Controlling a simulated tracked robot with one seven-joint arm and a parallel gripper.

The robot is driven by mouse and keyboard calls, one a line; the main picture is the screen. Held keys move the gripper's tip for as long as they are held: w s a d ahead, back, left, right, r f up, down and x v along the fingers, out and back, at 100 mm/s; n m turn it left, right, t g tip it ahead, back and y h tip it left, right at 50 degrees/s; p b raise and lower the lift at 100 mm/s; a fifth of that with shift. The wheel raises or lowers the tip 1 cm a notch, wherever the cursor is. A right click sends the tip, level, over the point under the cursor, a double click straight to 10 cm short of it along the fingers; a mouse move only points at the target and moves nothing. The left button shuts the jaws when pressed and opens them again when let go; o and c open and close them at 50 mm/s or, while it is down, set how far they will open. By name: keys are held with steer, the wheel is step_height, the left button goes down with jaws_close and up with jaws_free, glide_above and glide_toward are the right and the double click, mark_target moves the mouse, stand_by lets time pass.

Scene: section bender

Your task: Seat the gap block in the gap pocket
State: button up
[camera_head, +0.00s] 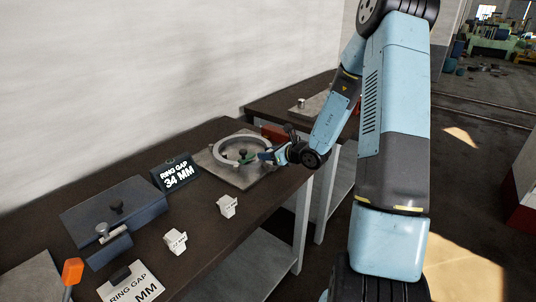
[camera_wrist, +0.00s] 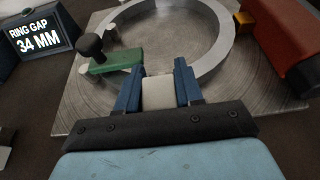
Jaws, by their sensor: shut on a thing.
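My gripper (camera_wrist: 158,82) is shut on a pale grey-white block, the gap block (camera_wrist: 158,93), held between its two blue fingers. In the head view my gripper (camera_head: 266,156) is over the near right side of the ring's plate. The grey metal ring (camera_wrist: 222,22) lies on a square metal plate (camera_wrist: 85,97); the ring also shows in the head view (camera_head: 229,143). The block is at the ring's near side, right of a green piece (camera_wrist: 115,62) with a black knob. The gap pocket is hidden by the fingers and block, and I cannot tell whether the block is seated.
A display (camera_head: 176,173) reads "RING GAP 34 MM". Two other pale blocks (camera_head: 228,206) (camera_head: 175,242) stand on the dark bench. A blue-grey box (camera_head: 115,212) and a printed card (camera_head: 131,286) are at the left. A red part (camera_wrist: 285,45) is beside the ring.

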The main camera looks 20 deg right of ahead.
steer(key=o, duration=1)
steer(key=shift+s+f, duration=0.4)
steer(key=shift+f, duration=0.3)
steer(key=shift+c, duration=0.2)
steer(key=shift+o, duration=0.6)
steer(key=shift+r, duration=0.35)
steer(key=shift+s+d+r, duration=0.1)
steer(key=shift+d+r, duration=0.1)
steer(key=shift+r, duration=0.05)
steer(key=r+v, duration=0.1)
steer(key=v, duration=1)
steer(key=s+a+r+n+g, duration=0.7)
steer(key=s+a+r+n, duration=0.55)
steer(key=n, duration=0.35)
steer(key=s+d+r+n+h, duration=0.3)
steer(key=s+r+n+h, duration=0.1)
steer(key=s+n, duration=0.2)
steer(key=s+d+r+n+t+h, duration=0.1)
steer(key=s+d+r+n+h, duration=0.2)
steer(key=s, duration=0.6)
step_height(320, 180, up, 3)
steer(key=n+h, duration=0.1)
steer(key=n, duration=0.2)
steer(key=shift+s+f+n, duration=0.2)
steer(key=shift+n, duration=0.2)
